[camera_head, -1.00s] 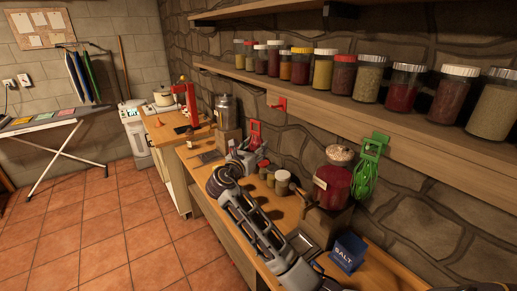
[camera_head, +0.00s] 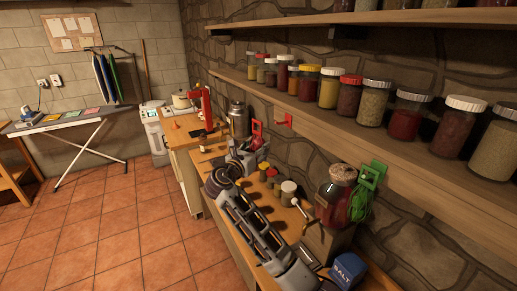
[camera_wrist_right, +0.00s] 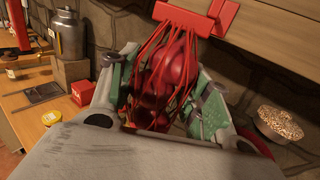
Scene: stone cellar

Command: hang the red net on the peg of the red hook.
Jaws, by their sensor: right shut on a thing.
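The red net (camera_wrist_right: 165,80), with round red things inside, hangs between the fingers of my right gripper (camera_wrist_right: 160,105) in the right wrist view. Its wide red top bar (camera_wrist_right: 190,18) is above the fingers. In the head view the net's red top (camera_head: 257,132) stands up from my right gripper (camera_head: 245,152), which is shut on the net. The red hook (camera_head: 283,120) is fixed to the front edge of the lower shelf, right of the net; the two look apart there. In the wrist view a red piece behind the bar overlaps it, so contact is unclear. My left gripper is out of view.
A green hook (camera_head: 373,174) with a green net (camera_head: 360,203) is farther right on the lower shelf (camera_head: 420,195). Jars line that shelf. Below, a large red jar (camera_head: 333,205), small jars and a blue salt box (camera_head: 347,270) crowd the bench near my right arm.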

